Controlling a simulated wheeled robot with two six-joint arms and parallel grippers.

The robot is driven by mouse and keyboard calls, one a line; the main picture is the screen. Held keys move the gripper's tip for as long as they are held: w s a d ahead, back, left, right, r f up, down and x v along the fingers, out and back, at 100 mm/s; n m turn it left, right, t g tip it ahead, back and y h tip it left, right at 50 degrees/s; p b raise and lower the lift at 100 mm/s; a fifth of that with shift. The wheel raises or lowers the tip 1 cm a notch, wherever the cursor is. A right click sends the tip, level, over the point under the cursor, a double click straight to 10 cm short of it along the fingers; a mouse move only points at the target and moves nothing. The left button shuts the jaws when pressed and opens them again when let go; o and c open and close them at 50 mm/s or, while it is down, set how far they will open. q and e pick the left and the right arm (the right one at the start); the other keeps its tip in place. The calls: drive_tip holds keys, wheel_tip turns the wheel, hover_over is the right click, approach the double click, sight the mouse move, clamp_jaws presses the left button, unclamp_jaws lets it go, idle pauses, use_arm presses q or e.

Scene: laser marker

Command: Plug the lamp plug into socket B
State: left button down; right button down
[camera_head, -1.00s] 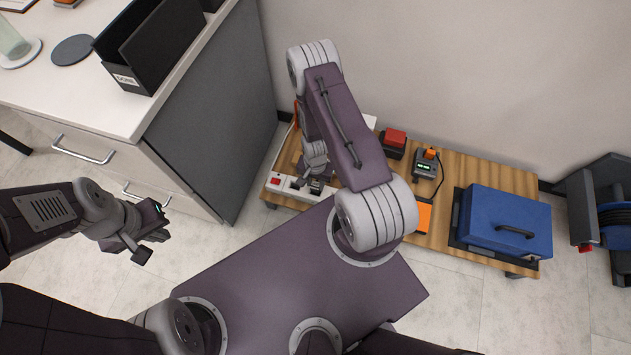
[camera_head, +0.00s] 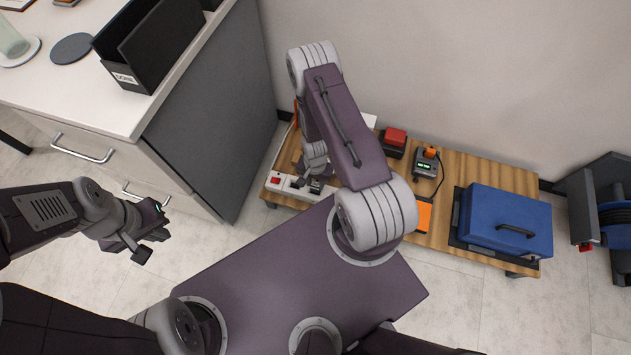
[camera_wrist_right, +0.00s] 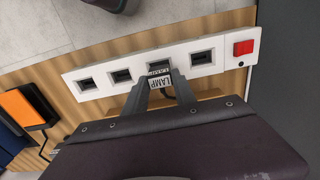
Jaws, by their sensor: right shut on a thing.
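A white power strip (camera_wrist_right: 103,79) with a row of dark sockets and a red switch (camera_wrist_right: 243,48) lies on the low wooden platform. It also shows in the head view (camera_head: 291,185). My right gripper (camera_wrist_right: 160,80) is shut on the lamp plug (camera_wrist_right: 160,84), which carries a white "LAMP" label. The plug is at the strip, between visible sockets to its left and right. The fingers and plug hide the strip there, so I cannot tell how deep the plug sits or read socket letters. My left gripper (camera_head: 150,246) is open and empty, left of the platform.
On the platform (camera_head: 465,168) stand a red-topped block (camera_head: 395,139), a device with green lights (camera_head: 426,163), an orange item (camera_head: 424,216) and a blue case (camera_head: 508,222). A white-topped cabinet (camera_head: 205,110) rises left of it, and the wall is behind.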

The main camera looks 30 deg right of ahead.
sight(316, 184)
drive_tip(key=shift+f+b, duration=0.9)
drive_tip(key=shift+f, duration=0.45)
drive_tip(key=c, duration=0.9)
unclamp_jaws()
drive_tip(key=shift+c, duration=0.2)
wheel_tip(316, 184, up, 9)
drive_tip(key=p, duration=0.5)
drive_tip(key=shift+r, duration=0.1)
wheel_tip(316, 184, up, 6)
drive_tip(key=p, duration=0.6)
